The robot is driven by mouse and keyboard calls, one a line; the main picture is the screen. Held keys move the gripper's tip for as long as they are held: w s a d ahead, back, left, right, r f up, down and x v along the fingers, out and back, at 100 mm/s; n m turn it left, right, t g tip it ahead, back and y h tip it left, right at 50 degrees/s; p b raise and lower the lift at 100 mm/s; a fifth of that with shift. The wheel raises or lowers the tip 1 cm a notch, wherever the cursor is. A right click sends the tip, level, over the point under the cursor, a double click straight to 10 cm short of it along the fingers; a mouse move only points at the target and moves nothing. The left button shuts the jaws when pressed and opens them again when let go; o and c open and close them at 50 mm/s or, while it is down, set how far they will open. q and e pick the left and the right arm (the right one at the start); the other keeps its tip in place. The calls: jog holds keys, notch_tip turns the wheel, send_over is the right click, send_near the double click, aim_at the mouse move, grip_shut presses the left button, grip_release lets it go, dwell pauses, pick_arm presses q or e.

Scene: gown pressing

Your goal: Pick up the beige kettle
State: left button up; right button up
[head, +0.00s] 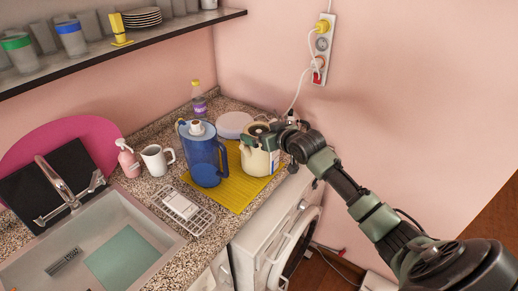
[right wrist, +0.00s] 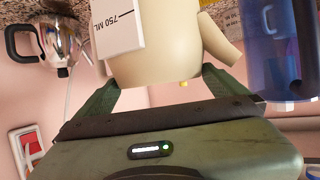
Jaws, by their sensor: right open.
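The beige kettle (head: 257,162) stands on a yellow mat (head: 228,194) on the counter, right of a blue pitcher. My right gripper (head: 266,136) is at the kettle's upper part. In the right wrist view the kettle (right wrist: 165,62) appears upside down, with a white "750 ML" marking and its spout toward the pitcher. The right gripper's fingers (right wrist: 160,90) are spread, one toward each side of the kettle. I cannot tell whether they touch it. My left gripper is not in view.
The blue pitcher (head: 204,160) stands close to the kettle; a white round lidded container (head: 233,124) is behind. A mug (head: 156,160), soap bottle (head: 127,160) and sink (head: 60,262) are left. A shelf (head: 130,46) hangs above.

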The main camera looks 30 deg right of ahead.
jog(key=shift+s, duration=0.1)
jog(key=c, duration=1.5)
jog(key=shift+r, duration=0.2)
jog(key=shift+c, duration=1.2)
